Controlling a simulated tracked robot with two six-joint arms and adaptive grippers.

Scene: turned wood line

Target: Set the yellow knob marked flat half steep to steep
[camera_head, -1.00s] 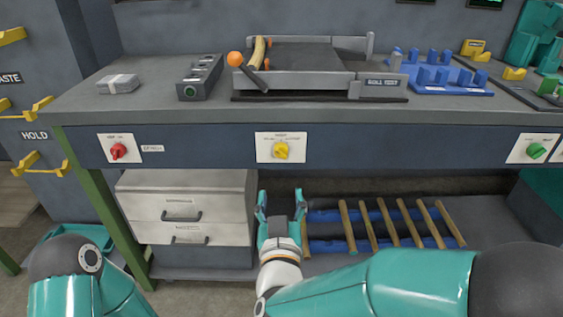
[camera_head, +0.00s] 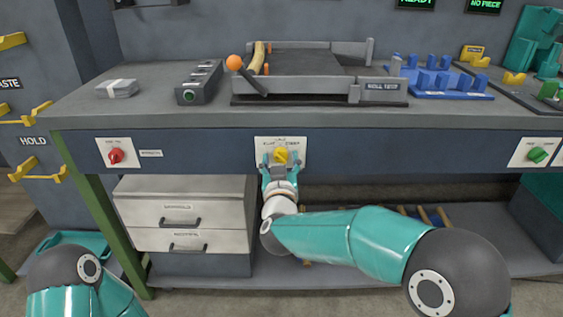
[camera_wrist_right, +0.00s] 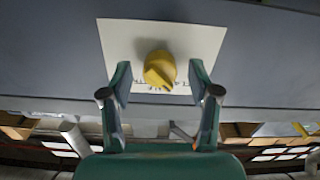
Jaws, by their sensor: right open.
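The yellow knob (camera_head: 281,156) sits on a white label plate (camera_head: 298,143) on the bench's front panel. Its lettering is too small to read surely. In the right wrist view the yellow knob (camera_wrist_right: 159,69) shows with its ridge slanting, and the white plate (camera_wrist_right: 120,42) is behind it. My right gripper (camera_head: 280,160) is at the knob, its open fingers either side of it. In the right wrist view the right gripper (camera_wrist_right: 160,92) shows a gap between each finger and the knob. My left arm shows at the lower left, but its gripper is not in view.
A red knob (camera_head: 116,156) is on the panel at the left and a green knob (camera_head: 537,155) at the right. A grey drawer unit (camera_head: 185,213) stands below the bench. Wooden rods (camera_head: 424,216) lie on the lower shelf, partly hidden by my right arm.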

